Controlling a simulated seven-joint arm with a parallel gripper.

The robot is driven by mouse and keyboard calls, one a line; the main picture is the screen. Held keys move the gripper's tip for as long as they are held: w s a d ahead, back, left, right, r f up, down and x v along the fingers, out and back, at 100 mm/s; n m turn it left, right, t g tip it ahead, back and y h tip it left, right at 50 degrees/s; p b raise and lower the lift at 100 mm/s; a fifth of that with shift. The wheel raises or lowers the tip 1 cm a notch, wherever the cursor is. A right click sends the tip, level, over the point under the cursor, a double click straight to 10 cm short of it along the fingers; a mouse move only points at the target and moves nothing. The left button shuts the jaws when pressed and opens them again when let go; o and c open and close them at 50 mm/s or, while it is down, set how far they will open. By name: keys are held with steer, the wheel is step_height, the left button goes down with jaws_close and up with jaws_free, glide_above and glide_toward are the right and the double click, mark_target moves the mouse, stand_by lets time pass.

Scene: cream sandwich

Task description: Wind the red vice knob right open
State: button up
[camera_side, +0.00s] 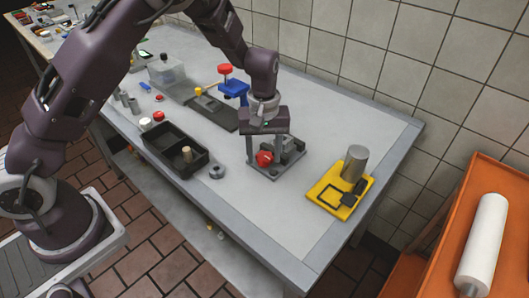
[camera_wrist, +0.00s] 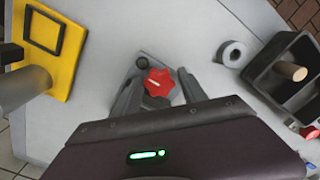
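A red lobed knob (camera_side: 265,158) sits on the front of a small grey vice (camera_side: 290,148) on a grey plate. In the wrist view the knob (camera_wrist: 158,82) shows a pale line on its face. My gripper (camera_side: 267,158) is over the vice with its fingers pointing down. In the wrist view my gripper (camera_wrist: 159,78) is open, with one finger on each side of the knob and small gaps seeming to show between. My gripper hides part of the vice, and its jaw opening cannot be made out.
A yellow tray (camera_side: 328,204) with a grey cylinder (camera_side: 355,163) stands to the right. A black two-part bin (camera_side: 160,155) and a grey ring (camera_side: 217,171) lie to the left. A blue fixture (camera_side: 235,88) with a red top stands behind. The front table strip is clear.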

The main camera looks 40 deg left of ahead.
mark_target(265, 156)
steer(key=shift+r, duration=4)
steer(key=m, duration=0.5)
steer(key=shift+w+f, duration=0.1)
steer(key=shift+f, duration=0.15)
steer(key=m, duration=0.6)
steer(key=shift+w+a+f+m, duration=0.1)
steer(key=shift+w+f+m, duration=0.05)
steer(key=shift+f+m, duration=0.2)
steer(key=shift+m, duration=0.25)
step_height(265, 156, down, 7)
steer(key=shift+r, duration=0.1)
jaws_close()
